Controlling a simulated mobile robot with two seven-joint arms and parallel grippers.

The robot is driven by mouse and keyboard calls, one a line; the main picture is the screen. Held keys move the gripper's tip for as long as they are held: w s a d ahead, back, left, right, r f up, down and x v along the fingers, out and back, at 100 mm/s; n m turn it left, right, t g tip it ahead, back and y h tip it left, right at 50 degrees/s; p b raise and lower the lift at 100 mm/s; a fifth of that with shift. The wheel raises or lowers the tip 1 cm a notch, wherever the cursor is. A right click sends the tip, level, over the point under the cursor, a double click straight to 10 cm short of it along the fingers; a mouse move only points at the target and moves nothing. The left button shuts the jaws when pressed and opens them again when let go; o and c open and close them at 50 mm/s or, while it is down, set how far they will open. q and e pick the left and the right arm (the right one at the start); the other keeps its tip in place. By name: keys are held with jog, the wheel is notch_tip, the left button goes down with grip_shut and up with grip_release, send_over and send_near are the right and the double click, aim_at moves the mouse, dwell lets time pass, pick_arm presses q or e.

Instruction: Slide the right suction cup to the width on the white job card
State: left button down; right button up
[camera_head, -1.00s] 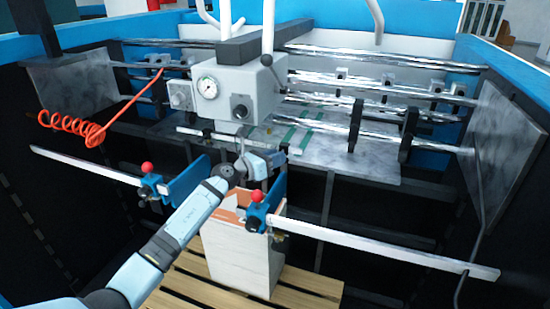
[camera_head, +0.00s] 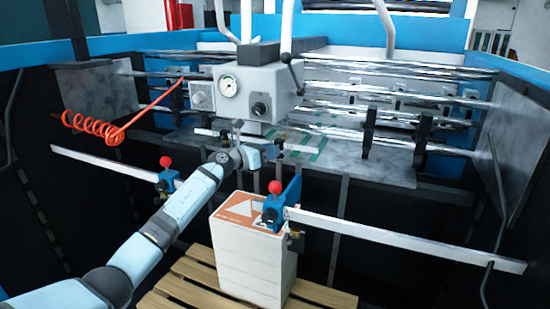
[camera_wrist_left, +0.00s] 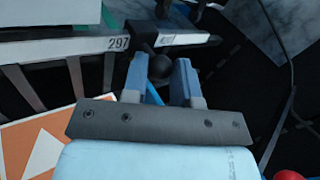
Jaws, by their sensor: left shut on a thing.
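In the left wrist view my left gripper (camera_wrist_left: 160,75) is shut on a round black knob (camera_wrist_left: 160,66), which sits between its two blue-grey fingers, just in front of a pale bar (camera_wrist_left: 60,50). In the head view my left gripper (camera_head: 262,154) is at the bar (camera_head: 208,132) below the grey gauge box. The suction cups are too small or hidden to make out clearly. I cannot tell a separate job card. My right gripper is not in view.
A paper stack (camera_head: 254,262) with an orange and white top stands on a wooden pallet (camera_head: 190,280). Blue guides with red knobs (camera_head: 275,187) sit on long white rails (camera_head: 400,242) left and right. A coiled red hose (camera_head: 92,126) hangs at left.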

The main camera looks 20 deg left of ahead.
pick_arm(q)
jog(key=c, duration=0.9)
grip_release()
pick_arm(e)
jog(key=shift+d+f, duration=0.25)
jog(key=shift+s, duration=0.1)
pick_arm(q)
jog(key=shift+s, duration=0.1)
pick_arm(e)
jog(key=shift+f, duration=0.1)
pick_arm(q)
jog(key=b+v, duration=0.2)
jog(key=v, duration=1.1)
jog(key=shift+s+a, duration=0.2)
jog(key=shift+s, duration=0.1)
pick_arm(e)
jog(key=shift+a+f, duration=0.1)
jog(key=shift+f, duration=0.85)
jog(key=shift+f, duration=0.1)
